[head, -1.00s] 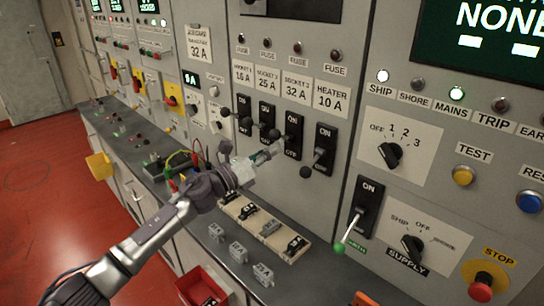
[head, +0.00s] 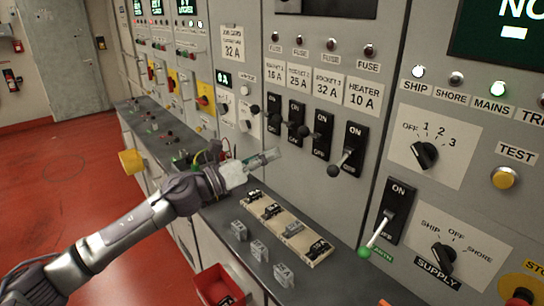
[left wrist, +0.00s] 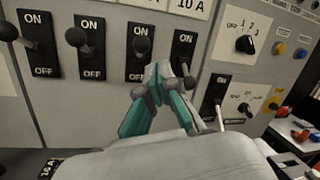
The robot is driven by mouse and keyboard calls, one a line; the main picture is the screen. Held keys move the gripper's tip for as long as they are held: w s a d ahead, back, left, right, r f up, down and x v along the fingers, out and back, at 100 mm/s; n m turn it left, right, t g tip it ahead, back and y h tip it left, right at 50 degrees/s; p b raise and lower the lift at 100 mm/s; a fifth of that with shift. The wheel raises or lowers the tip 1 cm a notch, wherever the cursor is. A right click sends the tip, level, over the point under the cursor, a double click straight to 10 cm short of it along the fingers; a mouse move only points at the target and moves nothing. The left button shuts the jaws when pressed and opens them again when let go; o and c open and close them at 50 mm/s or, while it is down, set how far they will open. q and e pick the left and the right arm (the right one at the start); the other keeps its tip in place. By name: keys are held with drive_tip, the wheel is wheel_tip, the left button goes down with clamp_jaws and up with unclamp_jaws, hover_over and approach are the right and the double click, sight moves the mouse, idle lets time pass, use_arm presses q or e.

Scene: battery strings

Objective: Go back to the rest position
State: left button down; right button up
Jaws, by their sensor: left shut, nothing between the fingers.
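My left gripper (head: 268,157) reaches in from the left in the head view, above the worktop and in front of the breaker panel. It is shut and empty. I cannot tell the exact gap to the panel. My right gripper is not in view.
A wooden strip (head: 290,238) with several fuse blocks lies on the grey worktop (head: 345,280). Loose grey blocks (head: 259,250) lie in front of it. A red bin (head: 213,283) sits at the worktop's front. A green-tipped lever (head: 375,236) sticks out at right. The red floor (head: 70,190) is open at left.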

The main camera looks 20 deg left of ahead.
use_arm(q)
drive_tip(key=shift+d, duration=0.1)
drive_tip(key=s+f+n+t+y, duration=0.1)
drive_tip(key=s+f+n+y, duration=0.45)
drive_tip(key=f+n, duration=0.55)
drive_tip(key=s+f+n+y, duration=0.4)
drive_tip(key=f+n+y, duration=0.35)
drive_tip(key=n, duration=0.75)
drive_tip(key=s+a+f+n+g, duration=0.1)
drive_tip(key=s+f+n+g, duration=0.6)
drive_tip(key=s, duration=0.7)
drive_tip(key=s+f+n+g, duration=0.45)
drive_tip(key=s+f, duration=0.35)
drive_tip(key=s, duration=0.6)
wheel_tip(320, 180, down, 28)
drive_tip(key=s+g, duration=0.2)
drive_tip(key=s+a+f+g, duration=0.1)
drive_tip(key=s+a+f, duration=0.2)
drive_tip(key=s+f, duration=1.1)
drive_tip(key=shift+s+f+y, duration=0.3)
drive_tip(key=shift+s, duration=0.7)
